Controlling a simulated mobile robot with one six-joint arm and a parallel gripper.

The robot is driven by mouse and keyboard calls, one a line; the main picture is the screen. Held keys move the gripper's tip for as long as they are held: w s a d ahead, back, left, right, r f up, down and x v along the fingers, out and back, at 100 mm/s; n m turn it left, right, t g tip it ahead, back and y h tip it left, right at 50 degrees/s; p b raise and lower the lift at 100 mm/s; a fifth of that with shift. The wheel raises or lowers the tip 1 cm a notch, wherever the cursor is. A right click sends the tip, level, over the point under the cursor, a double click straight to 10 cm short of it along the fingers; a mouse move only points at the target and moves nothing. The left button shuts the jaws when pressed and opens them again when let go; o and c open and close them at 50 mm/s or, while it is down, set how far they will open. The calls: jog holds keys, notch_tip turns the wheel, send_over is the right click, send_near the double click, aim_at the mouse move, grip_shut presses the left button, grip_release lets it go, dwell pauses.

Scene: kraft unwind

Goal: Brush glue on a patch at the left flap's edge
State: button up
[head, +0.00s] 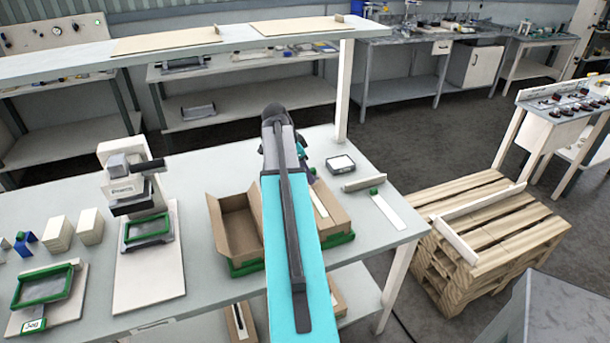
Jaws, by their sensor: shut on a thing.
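An open brown carton (228,215) stands in a green holder (246,269) on the workbench. My teal arm crosses in front of it and hides its middle; more brown cardboard and green holder (340,240) show on the arm's right. I cannot tell which cardboard edge is the left flap's, and no glue patch is visible. My gripper is at the far end of the arm, over the carton's back right side. Only small dark and teal parts show there; its fingertips and anything between them are hidden. No brush can be made out.
A press (128,185) on a pale board and a green-framed tray (45,287) stand on the left. A dark square dish (341,163) and a white strip with a green knob (386,208) lie right of the carton. A shelf (190,43) overhangs the bench's back. A pallet (525,235) stands right.

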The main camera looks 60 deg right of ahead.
jog(key=shift+r+p, duration=0.8)
jog(key=shift+r, duration=1.1)
jog(key=shift+w, duration=0.1)
